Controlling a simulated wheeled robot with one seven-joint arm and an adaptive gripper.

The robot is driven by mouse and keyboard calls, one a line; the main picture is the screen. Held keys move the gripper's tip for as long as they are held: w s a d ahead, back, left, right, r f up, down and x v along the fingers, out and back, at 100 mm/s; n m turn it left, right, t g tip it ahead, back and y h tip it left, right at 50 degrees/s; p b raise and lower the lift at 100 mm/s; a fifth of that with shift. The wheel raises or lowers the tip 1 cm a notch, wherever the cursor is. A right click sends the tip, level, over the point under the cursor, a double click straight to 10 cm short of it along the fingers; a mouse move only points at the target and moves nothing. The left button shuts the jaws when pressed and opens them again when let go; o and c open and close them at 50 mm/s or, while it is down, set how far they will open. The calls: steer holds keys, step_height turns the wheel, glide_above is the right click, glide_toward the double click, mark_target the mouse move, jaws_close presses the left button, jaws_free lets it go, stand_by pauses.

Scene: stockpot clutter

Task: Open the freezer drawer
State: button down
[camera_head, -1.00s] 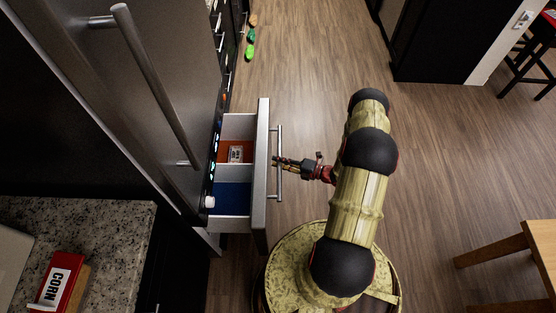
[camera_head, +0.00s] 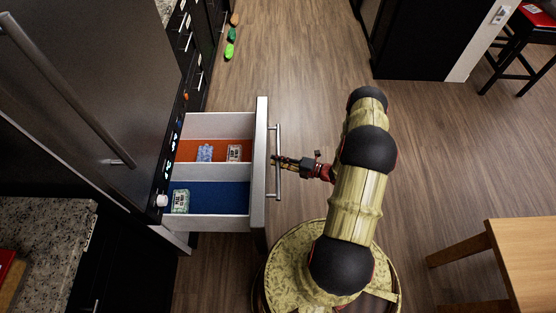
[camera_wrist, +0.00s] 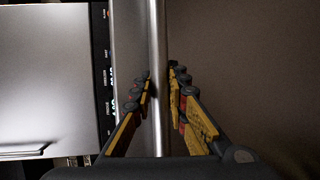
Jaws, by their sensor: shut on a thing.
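The freezer drawer (camera_head: 262,150) stands pulled out from the bottom of the steel fridge (camera_head: 90,80). Its inside shows an orange-floored section (camera_head: 225,144) and a blue-floored section (camera_head: 222,198), with small packages in them. The drawer's bar handle (camera_head: 278,185) runs along its front. My gripper (camera_head: 279,161) is at the handle's middle, shut on the bar. In the wrist view, the fingers (camera_wrist: 160,88) lie on both sides of the upright-looking handle bar (camera_wrist: 157,40).
A granite counter (camera_head: 55,225) is at the lower left. A wooden table (camera_head: 520,250) stands at the lower right. Small green and orange items (camera_head: 230,51) lie on the floor by the far cabinets. Wood floor (camera_head: 310,70) is clear beyond the drawer.

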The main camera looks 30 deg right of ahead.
steer(key=c, duration=1.7)
jaws_free()
steer(key=v, duration=1.2)
